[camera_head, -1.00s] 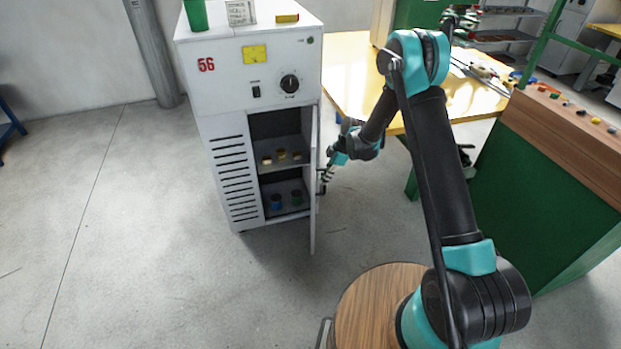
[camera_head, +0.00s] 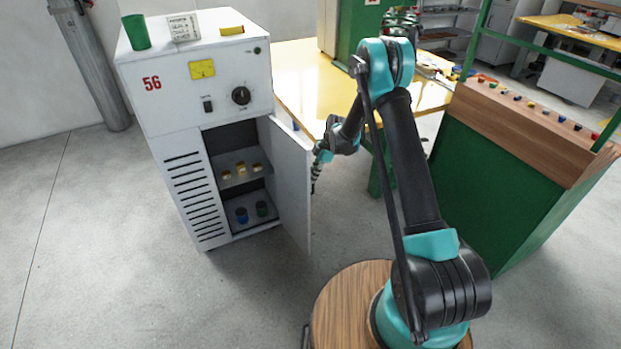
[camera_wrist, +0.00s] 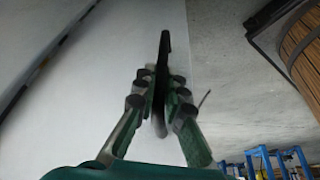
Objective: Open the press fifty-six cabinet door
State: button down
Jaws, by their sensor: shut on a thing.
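The white cabinet (camera_head: 172,130) marked with a red 56 stands at the left in the head view. Its door (camera_head: 288,185) is hinged on the right side of the opening and stands well open, swung out to the front. In the wrist view the door's white face (camera_wrist: 120,75) fills much of the picture. My gripper (camera_wrist: 160,88) is shut on the dark door handle (camera_wrist: 164,50). In the head view my gripper (camera_head: 315,178) is at the door's outer side; its fingers are small there and the handle is hard to make out.
A green cup (camera_head: 135,32) stands on top. A yellow table (camera_head: 310,85) is behind my arm. A green, wood-topped bench (camera_head: 490,180) is at right. Floor in front is clear.

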jog(key=shift+d, duration=0.1)
jog(key=c, duration=1.6)
grip_release()
jog(key=shift+r, duration=0.1)
jog(key=v, duration=1.1)
jog(key=shift+d+r, duration=0.1)
jog(key=shift+r, duration=0.3)
